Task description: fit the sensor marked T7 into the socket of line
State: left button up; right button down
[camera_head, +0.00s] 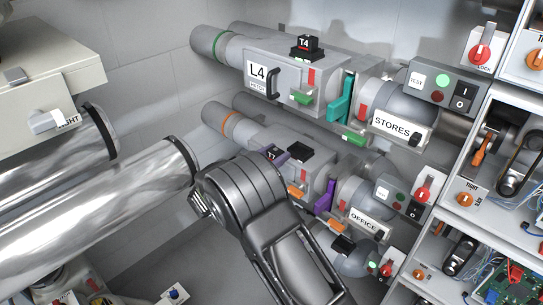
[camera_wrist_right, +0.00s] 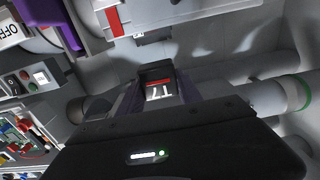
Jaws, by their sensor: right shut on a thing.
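The T7 sensor (camera_wrist_right: 158,88) is a small dark block with a red band and white T7 lettering. My right gripper (camera_wrist_right: 158,100) is shut on it, with purple strips at its sides. In the head view the T7 sensor (camera_head: 272,155) shows just past my right gripper (camera_head: 276,160), beside the top of the lower grey line unit. A black square part (camera_head: 300,152) sits on that unit, right of the sensor; I cannot tell whether it is the socket. The sensor's underside is hidden. The lower line has an OFFICE sign (camera_head: 364,224). My left gripper is out of view.
The upper line unit, marked L4 (camera_head: 258,74), carries a T4 sensor (camera_head: 304,46) and a STORES sign (camera_head: 394,124). A purple slide (camera_head: 325,197) stands upright on the lower line. Shelves with electronics (camera_head: 500,275) stand at the right. Large shiny tubes (camera_head: 100,220) lie at the left.

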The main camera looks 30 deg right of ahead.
send_over(299, 153)
jog(key=shift+s+a+b, duration=0.1)
jog(key=shift+a+b, duration=0.05)
jog(key=shift+b, duration=0.2)
jog(key=shift+d+f, duration=0.2)
jog(key=shift+d, duration=0.1)
jog(key=shift+a+f+b, duration=0.1)
jog(key=shift+f+b, duration=0.7)
jog(key=shift+f, duration=0.25)
jog(key=shift+f, duration=0.3)
jog(key=c, duration=0.7)
grip_release()
jog(key=shift+a, duration=0.1)
jog(key=shift+v, duration=3.8)
